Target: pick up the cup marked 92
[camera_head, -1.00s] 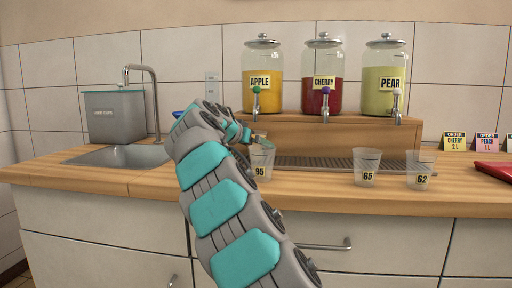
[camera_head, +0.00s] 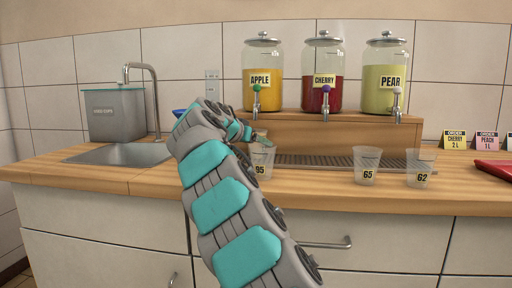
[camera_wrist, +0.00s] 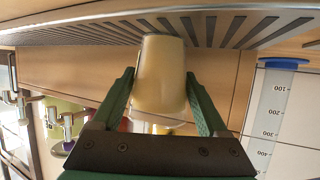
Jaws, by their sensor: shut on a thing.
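My gripper (camera_wrist: 160,105) is shut on a pale, cream-tinted cup (camera_wrist: 160,75), with one finger on each side of it. The cup is upside down in the wrist view, near the drip tray, and no number shows on it there. In the head view my gripper (camera_head: 256,138) is above and behind a clear cup that seems to be marked 95 (camera_head: 261,170), which partly hides the held cup. Cups marked 65 (camera_head: 367,165) and 62 (camera_head: 420,168) stand to the right. I cannot read a 92 anywhere.
Apple (camera_head: 262,90), cherry (camera_head: 322,92) and pear (camera_head: 384,90) dispensers stand on a wooden riser behind the drip tray (camera_head: 320,163). The sink (camera_head: 120,154) and a grey bin (camera_head: 115,115) are at left. Order cards (camera_head: 454,141) are at right.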

